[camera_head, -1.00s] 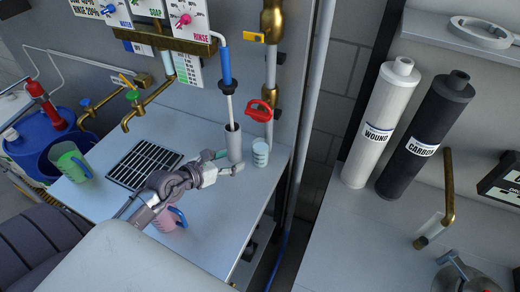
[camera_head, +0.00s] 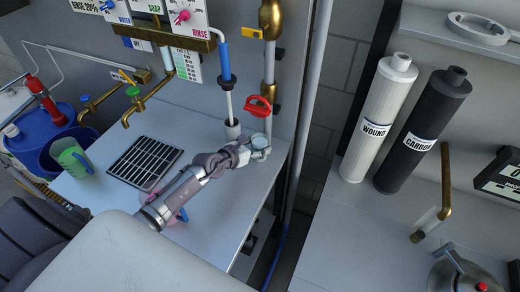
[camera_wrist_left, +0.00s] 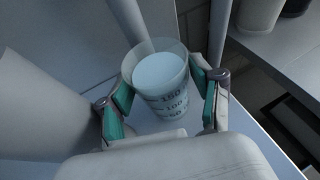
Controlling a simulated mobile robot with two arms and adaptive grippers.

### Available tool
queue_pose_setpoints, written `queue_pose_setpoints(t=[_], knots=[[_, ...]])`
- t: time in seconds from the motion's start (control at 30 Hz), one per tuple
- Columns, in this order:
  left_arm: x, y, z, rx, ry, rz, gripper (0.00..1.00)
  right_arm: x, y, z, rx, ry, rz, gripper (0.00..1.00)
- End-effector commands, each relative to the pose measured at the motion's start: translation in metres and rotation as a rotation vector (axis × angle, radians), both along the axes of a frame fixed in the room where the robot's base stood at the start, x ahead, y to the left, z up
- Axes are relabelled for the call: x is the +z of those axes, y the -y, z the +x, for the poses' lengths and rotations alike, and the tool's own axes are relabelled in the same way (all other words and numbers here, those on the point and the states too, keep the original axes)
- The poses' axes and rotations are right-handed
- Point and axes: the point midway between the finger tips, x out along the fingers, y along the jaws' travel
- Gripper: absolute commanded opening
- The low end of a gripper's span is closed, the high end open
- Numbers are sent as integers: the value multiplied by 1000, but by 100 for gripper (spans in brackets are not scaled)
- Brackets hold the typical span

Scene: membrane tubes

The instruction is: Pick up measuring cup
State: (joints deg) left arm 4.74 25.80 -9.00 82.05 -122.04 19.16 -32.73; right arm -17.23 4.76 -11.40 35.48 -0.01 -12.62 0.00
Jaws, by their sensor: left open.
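The measuring cup (camera_head: 260,141) is a small clear cup with dark graduation marks, holding pale liquid. It stands upright near the right end of the grey counter. In the left wrist view the measuring cup (camera_wrist_left: 162,84) sits between the fingers of my left gripper (camera_wrist_left: 163,112). The green-padded fingers are open, one on each side of it. I cannot tell whether either pad touches it. In the head view my left gripper (camera_head: 258,152) is at the cup and hides part of it. My right gripper is not in view.
A pink jug (camera_head: 180,214) is partly behind my arm. A green jug (camera_head: 73,157) and a black drain grate (camera_head: 145,161) are further left. The counter's front is clear.

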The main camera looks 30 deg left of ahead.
Motion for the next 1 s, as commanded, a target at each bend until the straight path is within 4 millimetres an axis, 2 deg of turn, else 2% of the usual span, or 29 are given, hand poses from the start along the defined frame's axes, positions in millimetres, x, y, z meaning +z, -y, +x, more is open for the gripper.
queue_pose_setpoints(t=[0.27, 0.5, 0.57, 1.0], knots=[[-2, 1, 3, 0, -1, -1, 63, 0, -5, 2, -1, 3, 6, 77], [-2, 1, 3, 0, -1, -1, 23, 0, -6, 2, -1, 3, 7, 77], [-1, 1, 3, 0, 1, -1, 15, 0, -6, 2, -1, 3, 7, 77], [2, 1, 3, 0, 1, -1, 15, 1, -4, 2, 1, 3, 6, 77]])
